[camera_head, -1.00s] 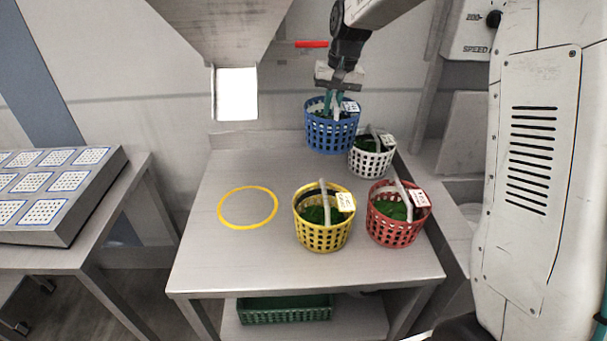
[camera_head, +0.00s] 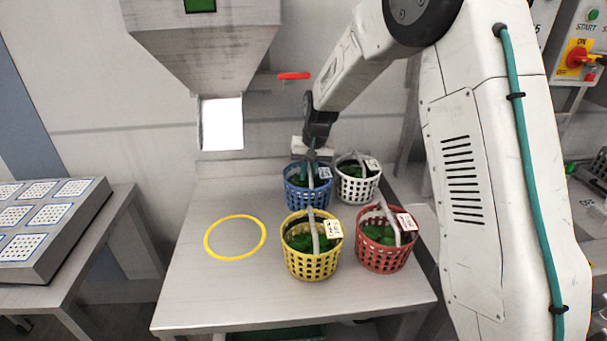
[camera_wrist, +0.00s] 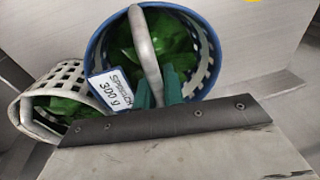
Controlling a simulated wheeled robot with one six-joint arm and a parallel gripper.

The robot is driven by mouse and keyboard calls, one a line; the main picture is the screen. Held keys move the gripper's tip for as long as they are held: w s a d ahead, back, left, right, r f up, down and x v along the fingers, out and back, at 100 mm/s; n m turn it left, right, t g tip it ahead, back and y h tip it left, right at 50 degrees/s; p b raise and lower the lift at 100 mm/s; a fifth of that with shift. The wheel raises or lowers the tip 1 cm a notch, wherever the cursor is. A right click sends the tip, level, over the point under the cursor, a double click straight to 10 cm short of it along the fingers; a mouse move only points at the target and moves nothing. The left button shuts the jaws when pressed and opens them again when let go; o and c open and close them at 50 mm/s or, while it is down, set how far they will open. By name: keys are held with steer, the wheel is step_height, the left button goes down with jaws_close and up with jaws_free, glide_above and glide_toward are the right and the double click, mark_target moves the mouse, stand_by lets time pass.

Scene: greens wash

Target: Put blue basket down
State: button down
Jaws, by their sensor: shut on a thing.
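The blue basket (camera_head: 309,197) holds green leaves and stands upright behind the yellow basket, at the left of the white basket.
The yellow basket (camera_head: 312,266) is close in front, the red basket (camera_head: 383,258) at front right, and the white basket (camera_head: 357,188) close at right. A hopper chute (camera_head: 221,125) hangs over the back left. The table's left half is clear.

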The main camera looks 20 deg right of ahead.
steer(key=shift+w+a+f, duration=0.5)
steer(key=shift+w+f, duration=0.05)
steer(key=shift+w, duration=0.1)
steer(key=c, duration=1.5)
jaws_free()
steer(key=shift+f, duration=0.15)
